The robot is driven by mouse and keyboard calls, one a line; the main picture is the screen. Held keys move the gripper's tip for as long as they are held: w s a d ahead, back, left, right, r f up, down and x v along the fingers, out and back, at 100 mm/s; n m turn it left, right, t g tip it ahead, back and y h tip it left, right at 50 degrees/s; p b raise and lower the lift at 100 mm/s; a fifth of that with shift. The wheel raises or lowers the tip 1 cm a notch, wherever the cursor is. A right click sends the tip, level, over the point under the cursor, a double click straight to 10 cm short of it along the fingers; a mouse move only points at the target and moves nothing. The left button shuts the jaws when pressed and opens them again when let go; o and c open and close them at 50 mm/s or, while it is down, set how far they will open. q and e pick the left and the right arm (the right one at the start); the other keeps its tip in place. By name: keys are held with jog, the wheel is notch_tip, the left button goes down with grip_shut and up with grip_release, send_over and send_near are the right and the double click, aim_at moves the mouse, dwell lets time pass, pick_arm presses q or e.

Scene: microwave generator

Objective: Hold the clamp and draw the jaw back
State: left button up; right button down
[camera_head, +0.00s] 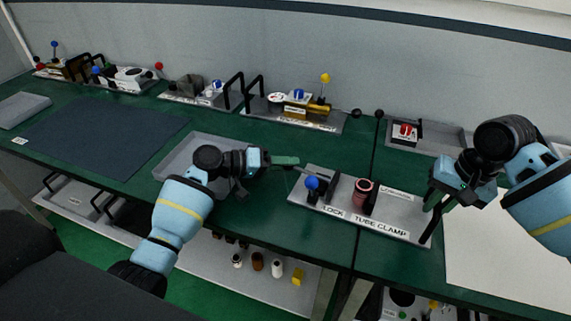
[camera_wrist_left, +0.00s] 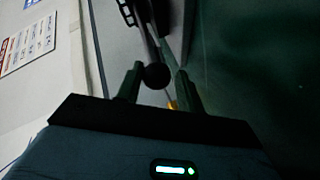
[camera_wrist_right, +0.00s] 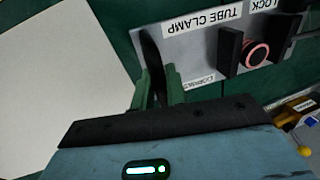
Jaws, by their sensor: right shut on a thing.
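The tube clamp (camera_head: 405,229) is a grey plate labelled TUBE CLAMP and LOCK, with black upright jaws (camera_head: 333,188) and a blue ball knob (camera_head: 312,183). A pinkish-red tube (camera_head: 362,190) stands between the black uprights. My right gripper (camera_head: 437,197) is shut on the black handle (camera_wrist_right: 152,65) at the plate's right end. My left gripper (camera_head: 288,162) is open at the plate's left end. In the left wrist view a black ball (camera_wrist_left: 157,76) on a rod lies between its fingers, with gaps on both sides.
A grey tray (camera_head: 185,165) lies under my left arm. A dark mat (camera_head: 100,135) is at the left, and a white sheet (camera_head: 505,265) at the right. Several fixtures with handles line the wall, including one with a yellow knob (camera_head: 325,78).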

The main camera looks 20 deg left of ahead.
pick_arm(q)
notch_tip(320, 180, up, 9)
jog(key=shift+d+f, duration=0.1)
pick_arm(e)
jog(key=shift+s+d+f, duration=0.1)
jog(key=shift+s+f, duration=0.05)
jog(key=shift+f, duration=0.3)
pick_arm(q)
jog(key=shift+r, duration=0.55)
pick_arm(e)
jog(key=shift+r, duration=0.1)
jog(key=c, duration=1.3)
grip_release()
jog(key=shift+w+r, duration=0.15)
jog(key=shift+w, duration=0.05)
jog(key=shift+r, duration=0.1)
jog(key=r, duration=0.4)
jog(key=d+r, duration=0.1)
jog(key=r, duration=0.2)
jog(key=d+r, duration=0.1)
jog(key=r, duration=0.3)
jog(key=shift+s+d+r, duration=0.15)
jog(key=shift+r, duration=0.2)
